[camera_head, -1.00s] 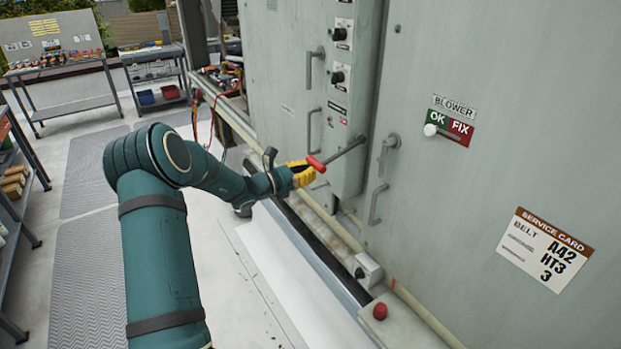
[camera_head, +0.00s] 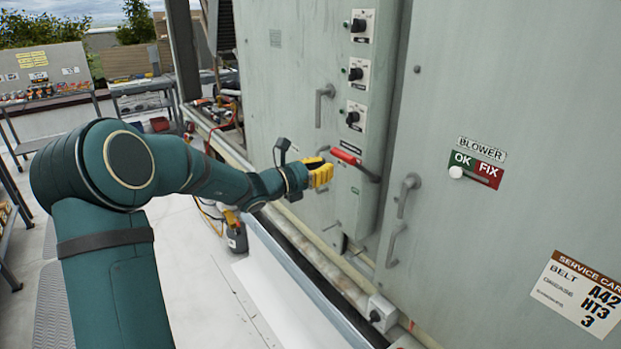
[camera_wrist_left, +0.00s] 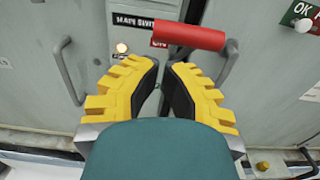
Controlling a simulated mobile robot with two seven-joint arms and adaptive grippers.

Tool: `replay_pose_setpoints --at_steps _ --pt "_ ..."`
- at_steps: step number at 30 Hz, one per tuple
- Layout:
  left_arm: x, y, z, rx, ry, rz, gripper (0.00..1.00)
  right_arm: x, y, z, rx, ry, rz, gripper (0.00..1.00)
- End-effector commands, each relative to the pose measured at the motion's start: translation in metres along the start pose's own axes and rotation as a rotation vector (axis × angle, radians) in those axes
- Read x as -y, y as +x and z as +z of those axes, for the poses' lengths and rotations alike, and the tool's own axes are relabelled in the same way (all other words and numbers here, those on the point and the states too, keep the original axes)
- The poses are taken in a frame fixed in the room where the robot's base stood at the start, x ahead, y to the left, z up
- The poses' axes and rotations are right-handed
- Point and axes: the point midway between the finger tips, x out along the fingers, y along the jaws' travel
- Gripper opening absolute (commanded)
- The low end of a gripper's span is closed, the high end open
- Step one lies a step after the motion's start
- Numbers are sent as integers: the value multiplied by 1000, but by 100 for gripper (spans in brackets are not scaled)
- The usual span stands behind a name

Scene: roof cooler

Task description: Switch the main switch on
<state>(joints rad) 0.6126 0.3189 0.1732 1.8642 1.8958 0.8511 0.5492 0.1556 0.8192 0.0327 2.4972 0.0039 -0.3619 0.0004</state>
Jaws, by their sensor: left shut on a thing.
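The main switch is a lever with a red grip (camera_head: 345,157) on a dark bent arm (camera_head: 370,176), on the narrow grey control panel. The grip stands up and to the left of the arm's lower end. My right gripper is not in view.
Several black knobs (camera_head: 357,73) sit above the lever. Door handles (camera_head: 407,195) stick out from the cabinet doors on both sides. A blower OK/FIX slider (camera_head: 476,170) and a service card (camera_head: 582,293) are on the right door.

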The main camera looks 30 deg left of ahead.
Motion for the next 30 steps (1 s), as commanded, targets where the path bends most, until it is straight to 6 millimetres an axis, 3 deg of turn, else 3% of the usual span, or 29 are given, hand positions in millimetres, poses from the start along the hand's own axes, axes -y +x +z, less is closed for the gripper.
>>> replay_pose_setpoints --at_steps 12,30 --pt "8 15 25 1 1 0 0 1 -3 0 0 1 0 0" --pt "8 16 25 0 1 1 0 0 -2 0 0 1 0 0"
